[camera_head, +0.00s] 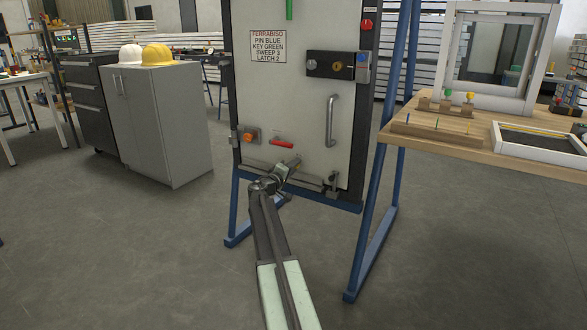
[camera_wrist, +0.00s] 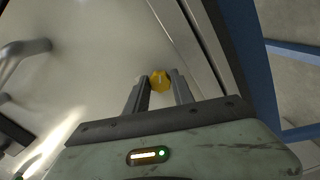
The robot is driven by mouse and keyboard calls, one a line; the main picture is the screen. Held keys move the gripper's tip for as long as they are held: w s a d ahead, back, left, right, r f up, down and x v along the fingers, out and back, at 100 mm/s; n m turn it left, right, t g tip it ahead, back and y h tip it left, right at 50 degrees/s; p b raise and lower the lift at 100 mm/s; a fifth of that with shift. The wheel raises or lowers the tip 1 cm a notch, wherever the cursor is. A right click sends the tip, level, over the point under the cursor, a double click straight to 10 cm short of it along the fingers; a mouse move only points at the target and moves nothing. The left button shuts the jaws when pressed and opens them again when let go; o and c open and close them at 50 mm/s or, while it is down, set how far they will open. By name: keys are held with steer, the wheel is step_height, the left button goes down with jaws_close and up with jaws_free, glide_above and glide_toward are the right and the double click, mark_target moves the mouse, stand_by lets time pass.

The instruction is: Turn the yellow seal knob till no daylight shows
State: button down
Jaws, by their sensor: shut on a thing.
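The yellow seal knob (camera_wrist: 160,78) shows in the wrist view between the tips of my two fingers. My gripper (camera_wrist: 158,84) is shut on its sides. In the head view, my gripper (camera_head: 291,163) reaches the lower part of the upright panel (camera_head: 290,100), near its bottom edge, and hides the knob there. A dark seal strip (camera_head: 310,178) runs along the panel's bottom edge. I cannot tell whether daylight shows at it.
The panel also bears an orange knob (camera_head: 249,135), a red handle (camera_head: 282,143), a grab bar (camera_head: 332,121) and a lock plate (camera_head: 337,66). Blue frame legs (camera_head: 372,225) stand around it. A wooden workbench (camera_head: 450,135) is at right, a grey cabinet (camera_head: 165,125) at left.

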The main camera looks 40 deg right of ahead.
steer(key=m, duration=0.5)
steer(key=shift+s+d, duration=0.2)
steer(key=shift+m, duration=0.3)
steer(key=c, duration=1.1)
jaws_free()
steer(key=shift+a, duration=0.1)
steer(key=shift+w, duration=0.1)
steer(key=v, duration=0.7)
steer(key=shift+a, duration=0.4)
